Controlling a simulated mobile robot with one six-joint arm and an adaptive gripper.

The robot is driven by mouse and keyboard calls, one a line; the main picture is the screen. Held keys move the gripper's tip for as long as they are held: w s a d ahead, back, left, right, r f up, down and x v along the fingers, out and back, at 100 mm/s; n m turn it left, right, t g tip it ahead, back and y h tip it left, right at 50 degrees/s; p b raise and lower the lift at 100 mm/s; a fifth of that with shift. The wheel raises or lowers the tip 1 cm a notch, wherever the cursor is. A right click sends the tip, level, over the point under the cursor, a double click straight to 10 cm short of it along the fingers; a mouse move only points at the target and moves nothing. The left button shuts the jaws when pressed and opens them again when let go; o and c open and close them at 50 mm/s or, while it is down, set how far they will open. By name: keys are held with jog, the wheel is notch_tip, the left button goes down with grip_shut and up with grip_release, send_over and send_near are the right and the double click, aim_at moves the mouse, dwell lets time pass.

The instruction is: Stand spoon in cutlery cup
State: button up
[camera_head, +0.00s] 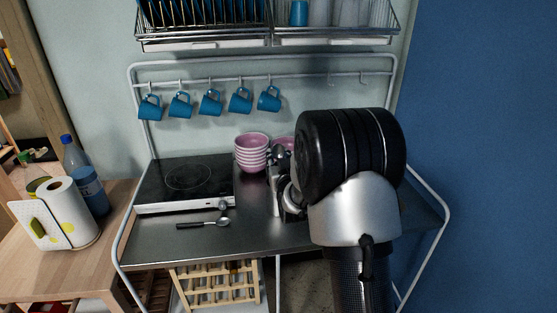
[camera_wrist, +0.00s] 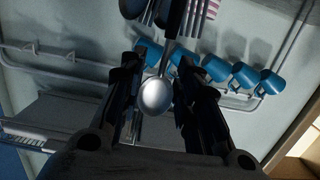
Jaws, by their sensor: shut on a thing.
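A spoon (camera_wrist: 155,95) with a silver bowl and black handle shows between my gripper's (camera_wrist: 160,66) two dark fingers in the wrist view. My gripper is shut on it; the exact contact is hard to see. Its handle runs to the picture's top, among other cutlery with a fork (camera_wrist: 201,10). In the head view a metallic cutlery cup (camera_head: 274,200) stands at the counter's middle with cutlery heads above it, partly hidden by my gripper. I cannot tell if the held spoon is inside it. Another black-handled spoon (camera_head: 204,224) lies on the counter in front of the hob.
A hob (camera_head: 185,180) stands left of the cup, and stacked pink bowls (camera_head: 251,152) behind it. Blue mugs (camera_head: 210,103) hang from a rail above. A dish rack (camera_head: 265,35) is higher up. A paper towel roll (camera_head: 62,210) and bottle (camera_head: 85,180) stand left.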

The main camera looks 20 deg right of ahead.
jog(key=o, duration=1.1)
jog(key=shift+o, duration=0.2)
jog(key=shift+s, duration=0.1)
jog(key=v, duration=1.2)
jog(key=shift+r, duration=0.1)
